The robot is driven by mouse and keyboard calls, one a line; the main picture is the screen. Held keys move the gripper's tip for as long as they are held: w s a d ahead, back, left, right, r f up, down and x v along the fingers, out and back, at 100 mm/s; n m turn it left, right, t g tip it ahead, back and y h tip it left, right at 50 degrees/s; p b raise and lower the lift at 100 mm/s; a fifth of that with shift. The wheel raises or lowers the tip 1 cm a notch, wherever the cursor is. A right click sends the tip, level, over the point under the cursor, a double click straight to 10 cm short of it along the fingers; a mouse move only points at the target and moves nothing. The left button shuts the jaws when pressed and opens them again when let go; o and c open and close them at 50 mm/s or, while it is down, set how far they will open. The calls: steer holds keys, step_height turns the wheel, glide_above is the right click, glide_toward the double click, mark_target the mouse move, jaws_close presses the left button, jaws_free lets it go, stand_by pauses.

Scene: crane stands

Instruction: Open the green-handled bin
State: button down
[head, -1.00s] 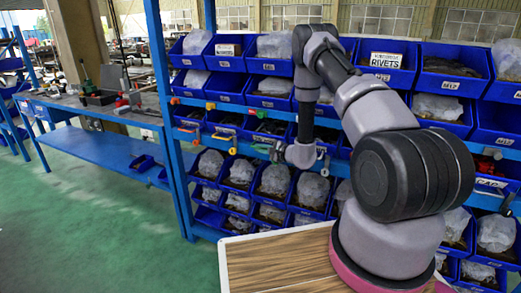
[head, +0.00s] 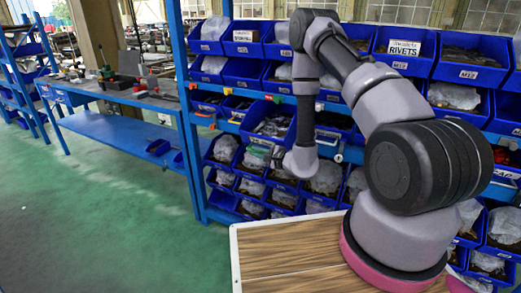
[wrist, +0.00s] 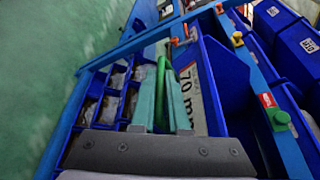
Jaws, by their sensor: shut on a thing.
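The green-handled bin (head: 271,127) is a blue drawer-like bin in the middle row of the rack, just behind my gripper in the head view. It stands out from the row, and grey contents show in its open top. In the wrist view its white label (wrist: 192,98) reads "70 mm", and its green handle (wrist: 161,80) lies between my fingers. My gripper (wrist: 162,100) is shut on this handle. In the head view my gripper (head: 277,156) is at the bin's front, and my wrist partly hides the bin's lower right part.
Neighbouring bins in this row have coloured handles, such as a yellow handle (wrist: 237,39) and a red handle (wrist: 267,100). Bins of bagged parts (head: 223,150) fill the rows below. A blue workbench (head: 120,97) stands at the left. Green floor (head: 110,190) is clear before it.

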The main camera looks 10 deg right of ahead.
steer(key=shift+s, duration=0.15)
steer(key=c, duration=0.9)
jaws_free()
steer(key=v, duration=1)
steer(key=shift+s+d+r, duration=0.1)
steer(key=shift+s+d, duration=0.1)
steer(key=shift+s, duration=0.1)
